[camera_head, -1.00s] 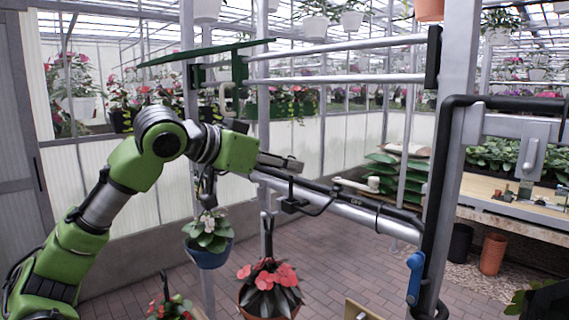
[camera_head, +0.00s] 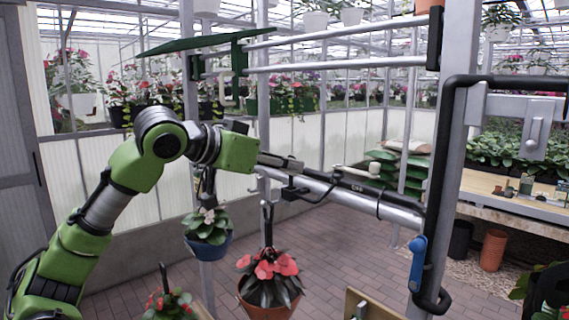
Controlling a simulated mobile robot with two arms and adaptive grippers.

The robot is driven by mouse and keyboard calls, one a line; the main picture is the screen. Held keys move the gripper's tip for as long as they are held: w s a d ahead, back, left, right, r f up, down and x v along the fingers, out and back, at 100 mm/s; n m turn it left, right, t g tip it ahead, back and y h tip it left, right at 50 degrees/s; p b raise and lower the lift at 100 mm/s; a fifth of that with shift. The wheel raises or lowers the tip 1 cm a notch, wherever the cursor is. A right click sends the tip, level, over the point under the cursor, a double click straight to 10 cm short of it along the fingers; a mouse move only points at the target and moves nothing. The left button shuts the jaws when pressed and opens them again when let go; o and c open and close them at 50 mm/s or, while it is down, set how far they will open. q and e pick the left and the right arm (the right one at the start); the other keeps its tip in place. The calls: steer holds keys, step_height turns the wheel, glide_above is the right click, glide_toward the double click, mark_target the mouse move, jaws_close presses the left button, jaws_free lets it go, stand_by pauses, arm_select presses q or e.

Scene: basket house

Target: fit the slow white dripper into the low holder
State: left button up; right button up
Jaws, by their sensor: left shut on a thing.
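My green left arm comes in from the left, and its dark gripper (camera_head: 287,163) lies against the left end of the sloping lower rail. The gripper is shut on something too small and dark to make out. A small white piece (camera_head: 355,171) shows behind the rail, right of the gripper. It may be the slow white dripper, but I cannot be sure. A black clip (camera_head: 291,191) sits on the lower rail (camera_head: 400,214), just below the gripper. I cannot tell whether it is the low holder. My right gripper is not in view.
A blue pot (camera_head: 209,247) and a terracotta pot (camera_head: 266,305) with flowering plants hang below the arm. Two upper rails (camera_head: 345,63) cross above it. A blue handle (camera_head: 417,262) is on the right post. A workbench (camera_head: 478,184) stands at right.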

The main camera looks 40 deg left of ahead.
arm_select(q)
steer(key=shift+f+b, duration=0.95)
steer(key=shift+f, duration=0.3)
steer(key=o, duration=0.8)
steer(key=d+v, duration=0.1)
steer(key=v, duration=1.1)
steer(key=shift+a, duration=0.45)
